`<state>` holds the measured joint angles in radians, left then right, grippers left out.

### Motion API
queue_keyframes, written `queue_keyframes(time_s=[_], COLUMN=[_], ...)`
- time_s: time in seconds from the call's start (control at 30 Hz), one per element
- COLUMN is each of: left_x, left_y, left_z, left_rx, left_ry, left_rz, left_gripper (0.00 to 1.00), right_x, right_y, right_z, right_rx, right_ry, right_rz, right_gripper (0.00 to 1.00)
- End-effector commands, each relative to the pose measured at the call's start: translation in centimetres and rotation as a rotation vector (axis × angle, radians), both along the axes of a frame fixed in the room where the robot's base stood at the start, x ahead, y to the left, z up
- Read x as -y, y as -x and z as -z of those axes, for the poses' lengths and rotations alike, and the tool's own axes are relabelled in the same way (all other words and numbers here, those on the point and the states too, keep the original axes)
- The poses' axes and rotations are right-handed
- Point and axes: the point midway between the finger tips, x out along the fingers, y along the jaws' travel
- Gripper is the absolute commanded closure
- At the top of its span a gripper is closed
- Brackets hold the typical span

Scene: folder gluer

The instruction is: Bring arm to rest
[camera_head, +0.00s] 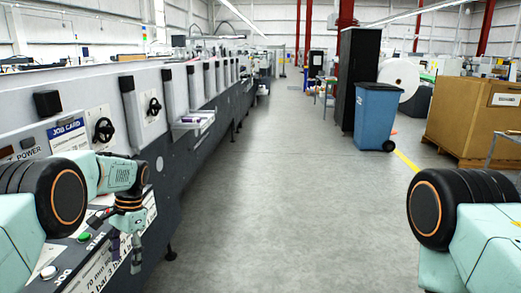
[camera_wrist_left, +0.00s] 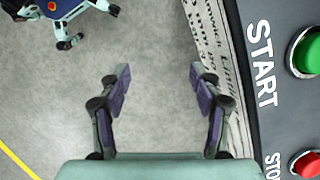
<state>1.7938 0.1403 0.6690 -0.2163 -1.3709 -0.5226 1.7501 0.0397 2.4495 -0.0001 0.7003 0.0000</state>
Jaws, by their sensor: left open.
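My left gripper (camera_head: 137,252) hangs down beside the folder gluer's control panel (camera_head: 60,268) at the lower left of the head view. In the left wrist view the two fingers of my left gripper (camera_wrist_left: 161,85) stand apart with only grey floor between them. It holds nothing. The green START button (camera_wrist_left: 308,52) and the red STOP button (camera_wrist_left: 306,164) lie to the right of the fingers, apart from them. My right arm (camera_head: 462,225) shows at the lower right of the head view, but its gripper is out of view.
The long folder gluer (camera_head: 190,165) runs along the left, with a handwheel (camera_head: 104,130) and a small tray (camera_head: 194,122) on its side. The grey floor (camera_head: 290,190) in the middle is clear. A blue bin (camera_head: 376,115) and a large cardboard box (camera_head: 472,115) stand at the right.

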Motion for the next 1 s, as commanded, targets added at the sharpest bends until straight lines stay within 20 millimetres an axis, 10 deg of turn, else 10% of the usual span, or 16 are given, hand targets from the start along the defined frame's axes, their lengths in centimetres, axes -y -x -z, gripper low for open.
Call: queue_keyframes(time_s=[0.2, 0.5, 0.73, 1.0], left_x=[3.2, 7.4, 9.8, 11.2], left_y=[4.5, 14.5, 23.9, 35.1], left_z=[11.9, 23.9, 28.9, 30.0], left_rx=[0.047, 0.118, 0.172, 0.232], left_ry=[0.042, 0.095, 0.116, 0.106], left_rz=[-0.037, -0.148, -0.262, -0.406], left_gripper=[0.36, 0.36, 0.36, 0.36], right_x=[0.0, 0.0, 0.0, 0.0], right_y=[0.1, 0.1, 0.1, 0.1], right_z=[2.4, 5.0, 7.0, 9.3], right_rx=[-0.001, -0.001, -0.001, -0.001], right_ry=[0.0, 0.0, 0.0, 0.0], right_rz=[0.0, 0.0, 0.0, 0.0], right_gripper=[0.45, 0.45, 0.45, 0.45])
